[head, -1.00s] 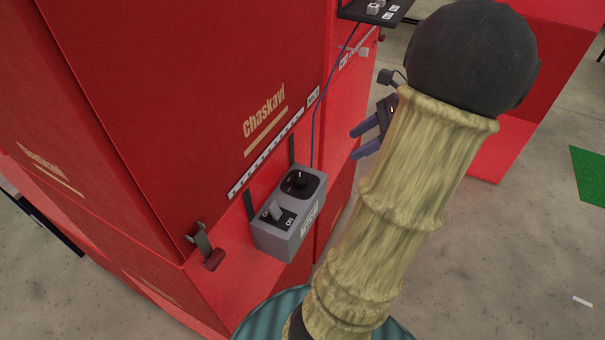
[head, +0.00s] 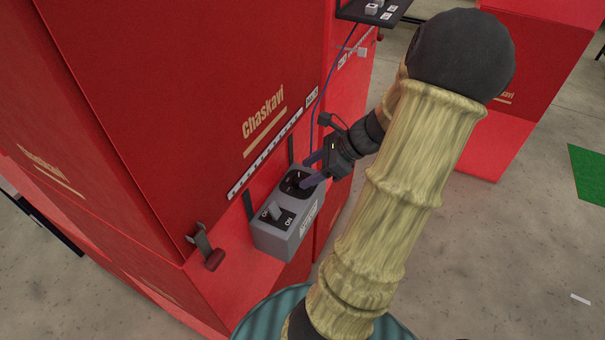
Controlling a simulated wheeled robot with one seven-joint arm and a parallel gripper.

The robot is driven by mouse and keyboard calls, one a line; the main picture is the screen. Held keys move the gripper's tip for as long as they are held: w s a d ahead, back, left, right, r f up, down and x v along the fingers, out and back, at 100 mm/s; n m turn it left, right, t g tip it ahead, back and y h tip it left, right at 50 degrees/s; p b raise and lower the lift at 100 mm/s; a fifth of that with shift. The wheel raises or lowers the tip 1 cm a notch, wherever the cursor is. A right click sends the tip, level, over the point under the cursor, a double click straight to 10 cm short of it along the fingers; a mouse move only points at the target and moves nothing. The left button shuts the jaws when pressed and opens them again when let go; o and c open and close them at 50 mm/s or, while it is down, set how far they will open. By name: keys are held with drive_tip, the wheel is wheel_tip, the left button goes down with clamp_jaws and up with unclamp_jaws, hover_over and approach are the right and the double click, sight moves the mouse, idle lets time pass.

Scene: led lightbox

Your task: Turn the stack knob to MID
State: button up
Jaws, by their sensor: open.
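The stack knob (head: 293,181) is a round black dial on the top of a grey control box (head: 281,240), which is fixed to the red cabinet. My gripper (head: 308,176) is open, with its purple-blue fingers reaching down-left over the right side of the knob. The fingers hide part of the dial. I cannot tell whether they touch it, and the knob's setting is too small to read. A grey toggle switch (head: 274,211) with ON lettering sits beside the knob on the same box.
The red cabinet (head: 190,100) rises close behind the box, with a metal latch (head: 204,246) at lower left. A blue cable (head: 325,85) hangs above the box. A dark shelf (head: 375,12) juts out at the top. Open floor lies to the right.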

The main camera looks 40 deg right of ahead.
sight(299, 181)
drive_tip(key=shift+x, duration=1.45)
drive_tip(key=c, duration=1)
